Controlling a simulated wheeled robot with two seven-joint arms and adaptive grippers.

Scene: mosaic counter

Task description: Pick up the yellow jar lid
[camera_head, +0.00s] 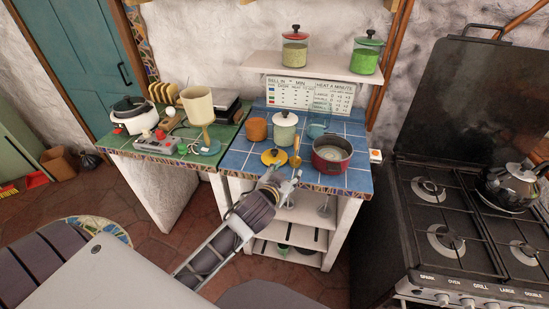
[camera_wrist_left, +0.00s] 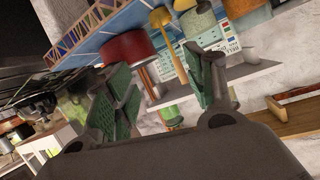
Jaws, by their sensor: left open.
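The yellow jar lid (camera_head: 269,158) with a dark knob lies on the blue tiled counter near its front edge in the head view. My left gripper (camera_head: 283,177) is open just in front of and below the lid, at the counter's front edge, apart from it as far as I can tell. In the left wrist view its two green-padded fingers (camera_wrist_left: 156,62) stand apart with nothing held between them. My right gripper is not in view.
A red pot (camera_head: 331,154), a wooden spoon (camera_head: 296,148), a pale green lidded jar (camera_head: 284,131) and an orange-brown jar (camera_head: 256,130) stand close around the lid. A stove (camera_head: 455,225) is at right. A green counter (camera_head: 204,157) with appliances is at left.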

